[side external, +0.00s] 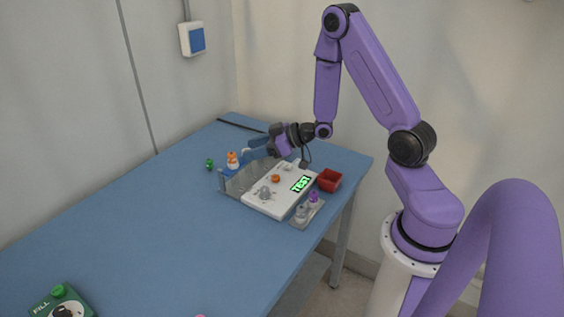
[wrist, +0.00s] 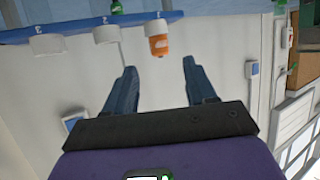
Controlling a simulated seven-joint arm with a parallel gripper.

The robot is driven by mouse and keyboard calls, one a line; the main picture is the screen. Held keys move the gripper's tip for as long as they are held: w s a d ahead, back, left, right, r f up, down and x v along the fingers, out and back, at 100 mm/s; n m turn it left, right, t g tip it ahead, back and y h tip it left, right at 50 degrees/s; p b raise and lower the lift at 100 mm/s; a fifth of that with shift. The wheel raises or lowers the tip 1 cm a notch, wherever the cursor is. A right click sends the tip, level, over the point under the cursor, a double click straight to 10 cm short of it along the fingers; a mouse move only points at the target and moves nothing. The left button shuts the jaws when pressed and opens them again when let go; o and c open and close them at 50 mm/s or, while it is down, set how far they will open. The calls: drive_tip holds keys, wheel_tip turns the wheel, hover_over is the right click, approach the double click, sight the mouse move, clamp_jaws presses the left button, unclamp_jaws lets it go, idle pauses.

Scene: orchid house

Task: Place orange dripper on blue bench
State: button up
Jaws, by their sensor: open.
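The orange dripper (wrist: 158,45) shows in the wrist view, with a white ring around its upper part, at the edge of a blue strip. In the side external view an orange-and-white piece (side external: 232,160), which looks like the same dripper, stands near the far end of the blue bench (side external: 150,225). My gripper (side external: 252,151) is low over the far end of the bench, just right of this piece. In the wrist view my gripper (wrist: 158,72) is open, with nothing between its fingers; the orange dripper is beyond the fingertips.
A white board (side external: 258,203) with knobs and a lit green display stands beside a clear-walled rack. A red bin (side external: 329,180), a grey tray (side external: 305,215) with small bottles and a small green item (side external: 209,164) are near.

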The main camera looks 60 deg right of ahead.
drive_tip(key=s+a+r+n+g+h, duration=0.1)
drive_tip(key=s+a+n+g, duration=0.2)
drive_tip(key=a, duration=0.5)
drive_tip(key=s+a+r+n+g+h, duration=0.1)
drive_tip(key=s+a+r+g, duration=0.1)
drive_tip(key=s, duration=0.6)
drive_tip(key=s+a+r+n+g+h, duration=0.1)
drive_tip(key=s+a+r+g, duration=0.2)
drive_tip(key=s+a, duration=0.2)
drive_tip(key=s, duration=0.2)
drive_tip(key=shift+s+g+h, duration=0.3)
drive_tip(key=shift+s+h, duration=0.05)
drive_tip(key=shift+h, duration=0.05)
drive_tip(key=shift+o, duration=0.2)
drive_tip(key=s+d+r+n+g+h, duration=0.1)
drive_tip(key=s+d+r+n+g, duration=0.1)
drive_tip(key=s, duration=1)
drive_tip(key=shift+s+r+g+h, duration=0.15)
drive_tip(key=shift+r+g+h, duration=0.25)
drive_tip(key=shift+r+g, duration=0.2)
